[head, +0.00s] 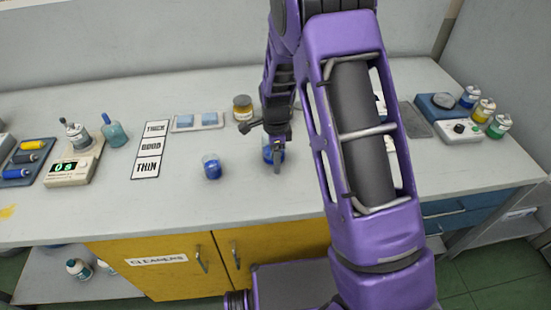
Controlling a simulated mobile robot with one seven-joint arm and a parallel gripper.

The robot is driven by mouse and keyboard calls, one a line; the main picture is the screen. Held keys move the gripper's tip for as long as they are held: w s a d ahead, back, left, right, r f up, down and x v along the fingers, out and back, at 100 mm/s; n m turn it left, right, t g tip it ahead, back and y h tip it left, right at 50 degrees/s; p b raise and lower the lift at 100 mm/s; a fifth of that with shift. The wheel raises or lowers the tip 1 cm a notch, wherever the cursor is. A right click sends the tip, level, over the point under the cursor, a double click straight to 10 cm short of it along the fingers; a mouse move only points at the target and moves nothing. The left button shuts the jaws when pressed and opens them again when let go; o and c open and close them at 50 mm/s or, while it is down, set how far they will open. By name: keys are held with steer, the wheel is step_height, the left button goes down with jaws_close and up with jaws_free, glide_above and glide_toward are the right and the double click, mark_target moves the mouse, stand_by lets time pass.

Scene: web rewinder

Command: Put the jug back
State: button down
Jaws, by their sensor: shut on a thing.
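My gripper (276,153) is low over the middle of the bench, pointing down. It is shut on a clear jug with blue liquid (267,156), which is partly hidden behind the fingers. I cannot tell whether the jug's base touches the bench. A second clear vessel with blue liquid (212,168) stands upright on the bench to the left, apart from my gripper.
Left are a card marked THICK, GOOD, THIN (150,150), a teal bottle (114,132) and a scale (73,168) bearing a container. Behind are a tray with blue blocks (197,122) and an amber jar (242,108). Small bottles (483,110) stand right. The front bench is clear.

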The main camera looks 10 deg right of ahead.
steer(key=shift+f, duration=0.15)
steer(key=shift+c, duration=1.4)
jaws_free()
step_height(320, 180, up, 12)
steer(key=shift+r+p, duration=0.25)
steer(key=shift+p, duration=0.15)
